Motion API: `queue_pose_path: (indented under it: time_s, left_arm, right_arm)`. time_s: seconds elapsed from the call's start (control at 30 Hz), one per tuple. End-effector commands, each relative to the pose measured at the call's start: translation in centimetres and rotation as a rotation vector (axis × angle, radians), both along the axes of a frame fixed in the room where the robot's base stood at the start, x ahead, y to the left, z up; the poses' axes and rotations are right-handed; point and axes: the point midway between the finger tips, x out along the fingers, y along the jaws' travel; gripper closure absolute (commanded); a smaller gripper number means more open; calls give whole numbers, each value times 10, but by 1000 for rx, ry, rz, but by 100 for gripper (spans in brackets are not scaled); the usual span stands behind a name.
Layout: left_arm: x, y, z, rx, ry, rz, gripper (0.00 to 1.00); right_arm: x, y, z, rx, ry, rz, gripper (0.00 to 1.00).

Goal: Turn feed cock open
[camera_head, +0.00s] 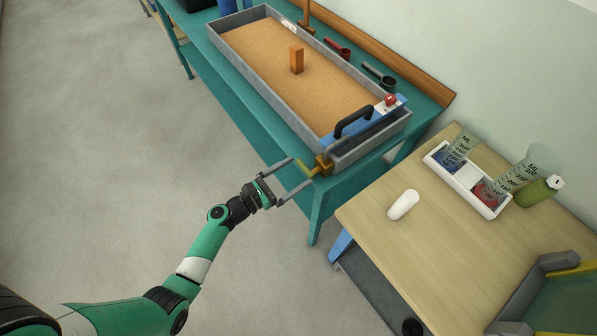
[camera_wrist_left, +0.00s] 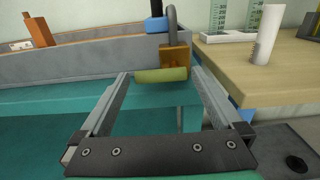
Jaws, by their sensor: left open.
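The feed cock is a brass block (camera_head: 323,164) at the near end of the grey sand-filled flume (camera_head: 246,74), with a short olive-yellow handle (camera_head: 304,168) pointing toward my left gripper (camera_head: 300,172). In the left wrist view the brass block (camera_wrist_left: 175,56) is on the flume's end wall, and the handle (camera_wrist_left: 161,75) lies level across the picture. My left gripper (camera_wrist_left: 160,72) is open, with its fingertips to either side of the handle. I cannot tell whether either finger touches it. My right gripper is not in view.
A blue bar with a black grip (camera_head: 352,121) crosses the flume's near end. An orange block (camera_head: 296,60) stands on the sand. The wooden table (camera_head: 400,240) at the right holds a white cylinder (camera_head: 403,205), a white tray (camera_head: 441,163) with beakers, and a green bottle (camera_head: 535,192).

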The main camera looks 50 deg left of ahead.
Motion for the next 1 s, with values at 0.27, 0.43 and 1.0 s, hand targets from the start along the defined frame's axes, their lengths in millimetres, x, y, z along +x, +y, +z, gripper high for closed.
queue_pose_path:
  time_s: [0.27,0.43,1.0]
  left_arm:
    - [19,-2,0,0,1,1,0]
    - [19,-2,0,0,1,1,2]
    - [18,-2,1,12,-1,0,66]
  right_arm:
    - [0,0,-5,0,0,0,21]
    - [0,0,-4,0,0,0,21]
    - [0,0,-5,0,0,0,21]
